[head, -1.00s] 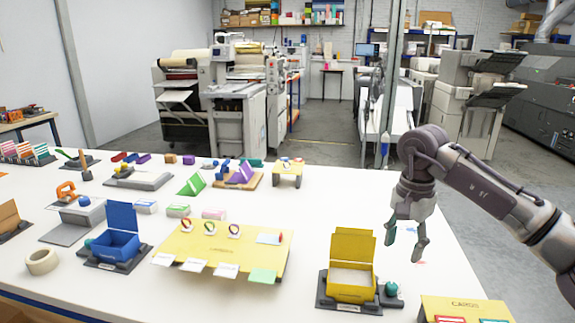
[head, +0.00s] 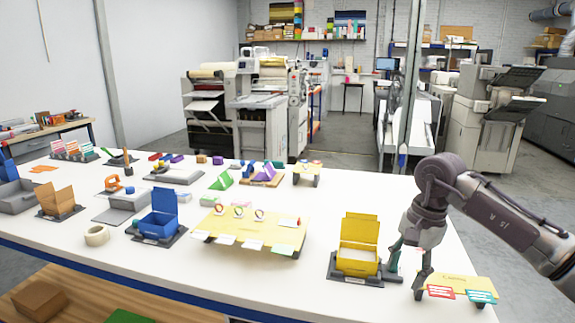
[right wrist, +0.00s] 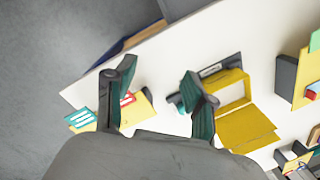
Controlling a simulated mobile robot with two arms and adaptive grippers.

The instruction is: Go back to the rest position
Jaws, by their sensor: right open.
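My right gripper (head: 411,270) is open and empty. In the head view it hangs over the table's right end, between the open yellow box (head: 359,262) on its dark base and the yellow card stand (head: 455,287). The yellow box (right wrist: 245,125) shows right of the fingers, and the card stand (right wrist: 138,108) is partly hidden behind the left finger. My left gripper is in neither view.
The white table (head: 330,205) holds an open blue box (head: 158,222), a tape roll (head: 97,236), a yellow card board (head: 252,232) and several small coloured items. A grey post (head: 411,90) stands behind the table. Printing machines (head: 262,110) stand farther back. Grey floor is free at the right.

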